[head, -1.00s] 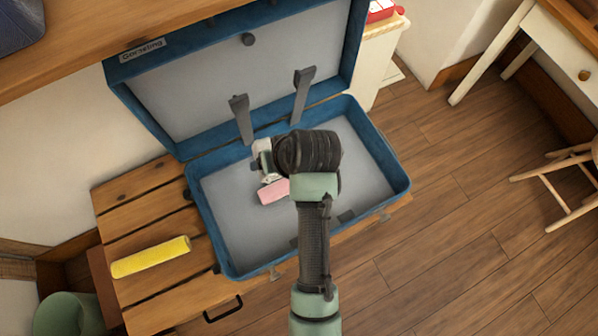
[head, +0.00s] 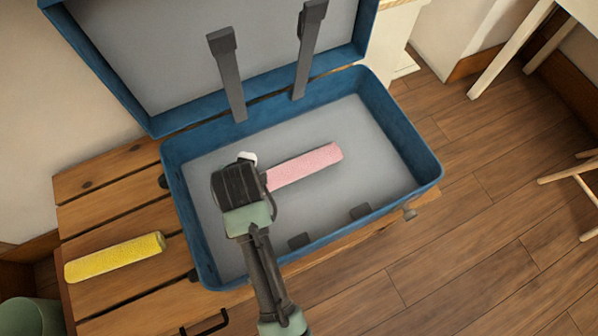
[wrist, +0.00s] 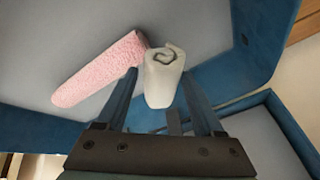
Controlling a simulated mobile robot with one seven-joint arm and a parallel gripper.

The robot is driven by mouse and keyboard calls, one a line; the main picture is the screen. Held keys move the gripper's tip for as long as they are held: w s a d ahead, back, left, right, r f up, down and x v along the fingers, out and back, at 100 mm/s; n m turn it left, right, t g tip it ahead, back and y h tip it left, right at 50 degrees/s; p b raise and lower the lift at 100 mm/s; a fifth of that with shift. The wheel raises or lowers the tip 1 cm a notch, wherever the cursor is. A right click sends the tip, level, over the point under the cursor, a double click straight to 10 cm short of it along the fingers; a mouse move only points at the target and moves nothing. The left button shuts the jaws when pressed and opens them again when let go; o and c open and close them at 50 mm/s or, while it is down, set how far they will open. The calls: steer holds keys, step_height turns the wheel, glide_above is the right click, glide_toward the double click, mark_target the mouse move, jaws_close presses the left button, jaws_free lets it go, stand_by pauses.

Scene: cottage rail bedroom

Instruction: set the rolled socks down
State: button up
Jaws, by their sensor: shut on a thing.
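My gripper (wrist: 160,73) is shut on the white rolled socks (wrist: 165,82), whose spiral end faces the wrist camera between the two fingers. In the head view my gripper (head: 240,172) is over the left part of the open blue suitcase (head: 421,194). Only a small white bit of the socks (head: 248,157) shows there; my wrist hides the rest. I cannot tell whether the socks touch the grey suitcase floor. A pink roll (head: 307,166) lies on that floor just right of my gripper, and in the wrist view it (wrist: 98,70) is left of the socks.
The raised lid (head: 150,60) stands behind, with two dark straps (head: 229,75) hanging down. A yellow roll (head: 115,257) lies on the slatted wooden bench (head: 125,205) left of the suitcase. The right part of the suitcase floor is bare.

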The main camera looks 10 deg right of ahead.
steer(key=s+a+r+m+h+p, duration=0.2)
steer(key=s+a+m+h+p, duration=0.15)
steer(key=a+m+p, duration=0.35)
steer(key=b, duration=0.6)
glide_toward(216, 212)
steer(key=shift+n+y, duration=0.3)
steer(key=shift+y, duration=0.05)
steer(key=shift+w+d+f, duration=0.7)
steer(key=shift+d+f, duration=0.1)
steer(key=shift+f, duration=0.2)
steer(key=shift+w+d+f, duration=0.7)
steer(key=shift+d+f, duration=0.15)
steer(key=shift+f, duration=0.2)
steer(key=shift+f, duration=0.15)
steer(key=o, duration=1.3)
steer(key=shift+o, duration=0.2)
steer(key=p+v, duration=0.4)
steer(key=v, duration=0.8)
steer(key=shift+r, duration=0.25)
steer(key=shift+w, duration=0.2)
